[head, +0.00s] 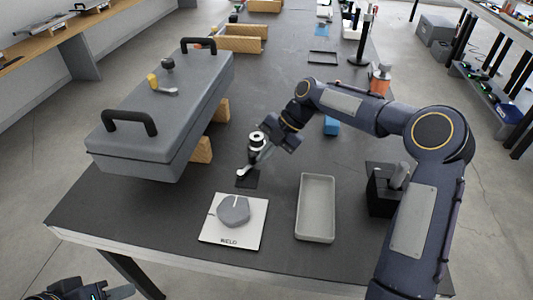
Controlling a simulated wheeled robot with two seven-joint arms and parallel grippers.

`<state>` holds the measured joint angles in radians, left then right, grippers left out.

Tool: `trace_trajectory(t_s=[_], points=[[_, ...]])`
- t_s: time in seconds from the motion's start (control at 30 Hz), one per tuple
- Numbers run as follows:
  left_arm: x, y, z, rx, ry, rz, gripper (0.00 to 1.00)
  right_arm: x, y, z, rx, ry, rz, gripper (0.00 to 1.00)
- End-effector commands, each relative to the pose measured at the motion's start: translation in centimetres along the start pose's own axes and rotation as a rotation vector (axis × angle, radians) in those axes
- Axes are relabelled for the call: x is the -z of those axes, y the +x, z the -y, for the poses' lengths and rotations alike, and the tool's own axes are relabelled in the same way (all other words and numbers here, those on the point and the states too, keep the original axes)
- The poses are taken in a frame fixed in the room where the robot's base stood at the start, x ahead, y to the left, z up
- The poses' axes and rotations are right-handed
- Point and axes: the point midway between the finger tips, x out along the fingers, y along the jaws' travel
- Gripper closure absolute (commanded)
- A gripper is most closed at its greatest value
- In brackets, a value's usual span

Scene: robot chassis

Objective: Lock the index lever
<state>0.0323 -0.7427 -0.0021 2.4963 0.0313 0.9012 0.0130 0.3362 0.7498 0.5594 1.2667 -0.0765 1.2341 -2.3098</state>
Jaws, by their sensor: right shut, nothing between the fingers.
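A small upright fixture with a black and silver round top (257,138) and a pale lever arm with a rounded end (243,172) stands over a dark square plate (247,181) on the table. A second small lever with a yellow knob (153,80) sits on top of the grey chassis box (165,115). I cannot tell for sure which is the index lever. My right gripper (268,153) is shut and empty, close beside the upright fixture; contact is unclear. My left gripper (118,292) is partly in view at the bottom left, away from the table objects.
The chassis box has two black handles and rests on wooden blocks (202,150). A white plate with a grey knob (234,233) and a grey tray (316,208) lie in front. A black block (381,195) stands under my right arm. Wooden bins (238,38) stand farther back.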

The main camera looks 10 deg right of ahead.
Motion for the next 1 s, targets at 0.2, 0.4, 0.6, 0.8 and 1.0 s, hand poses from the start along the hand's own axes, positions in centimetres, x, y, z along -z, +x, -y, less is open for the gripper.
trace_trajectory(t_s=[0.2,0.4,0.6,0.8,1.0], points=[[-0.1,0.2,0.1,0.000,0.000,0.000,0.64,0.4,0.2,0.0,0.000,0.000,0.001,1.00],[-0.1,0.2,0.1,0.000,0.000,0.000,0.64,0.3,0.1,0.0,0.000,0.000,0.001,1.00],[0.0,0.0,0.0,0.000,0.000,0.000,0.64,0.3,-2.3,0.0,-0.003,0.002,0.004,1.00],[0.1,-0.2,-0.1,0.000,0.000,0.000,0.64,0.3,-5.7,0.0,-0.002,0.001,0.003,1.00],[0.2,-0.4,-0.2,0.000,0.000,0.000,0.64,0.3,-7.5,0.0,-0.001,0.000,0.001,1.00]])
